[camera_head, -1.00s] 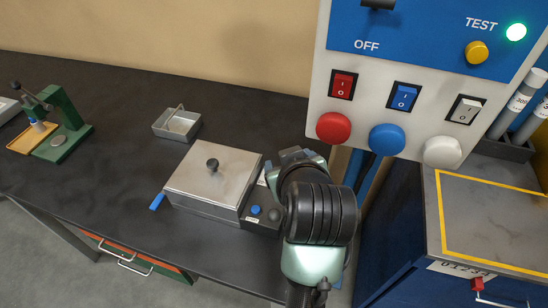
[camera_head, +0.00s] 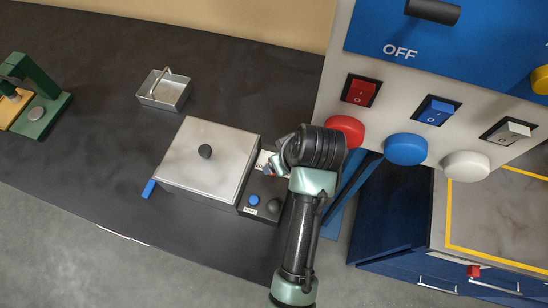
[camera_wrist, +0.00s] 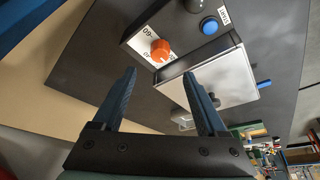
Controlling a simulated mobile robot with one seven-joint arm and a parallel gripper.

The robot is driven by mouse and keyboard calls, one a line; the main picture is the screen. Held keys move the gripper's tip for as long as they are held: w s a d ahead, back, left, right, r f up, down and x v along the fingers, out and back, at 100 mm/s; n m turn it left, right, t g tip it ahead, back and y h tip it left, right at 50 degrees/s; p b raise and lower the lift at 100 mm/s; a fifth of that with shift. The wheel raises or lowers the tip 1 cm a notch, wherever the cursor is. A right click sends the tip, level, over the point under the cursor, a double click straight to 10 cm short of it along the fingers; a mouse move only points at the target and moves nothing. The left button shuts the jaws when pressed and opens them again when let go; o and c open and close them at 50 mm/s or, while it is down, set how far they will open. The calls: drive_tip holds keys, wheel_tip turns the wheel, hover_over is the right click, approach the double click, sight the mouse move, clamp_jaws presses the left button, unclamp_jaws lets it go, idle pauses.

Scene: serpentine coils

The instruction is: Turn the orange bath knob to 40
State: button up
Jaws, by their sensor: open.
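The orange bath knob (camera_wrist: 161,50) shows in the wrist view on a white dial plate (camera_wrist: 147,43) with dark numbers, on the control end of the lidded metal bath (camera_wrist: 218,75). My gripper (camera_wrist: 160,75) is open and empty, its two dark blue fingers apart. The knob lies beyond the fingertips, between their lines, and looks untouched. In the head view the bath (camera_head: 205,160) stands on the dark bench, and my arm hides the knob. The dial setting cannot be read.
A blue button (camera_head: 253,200) and a dark round knob (camera_head: 274,205) sit on the bath's control end. A control panel with a red button (camera_head: 345,130) and rocker switches is close at the right. A small metal basket (camera_head: 164,90) stands behind on the bench.

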drive_tip(key=x, duration=1)
drive_tip(key=shift+p, duration=0.4)
clamp_jaws()
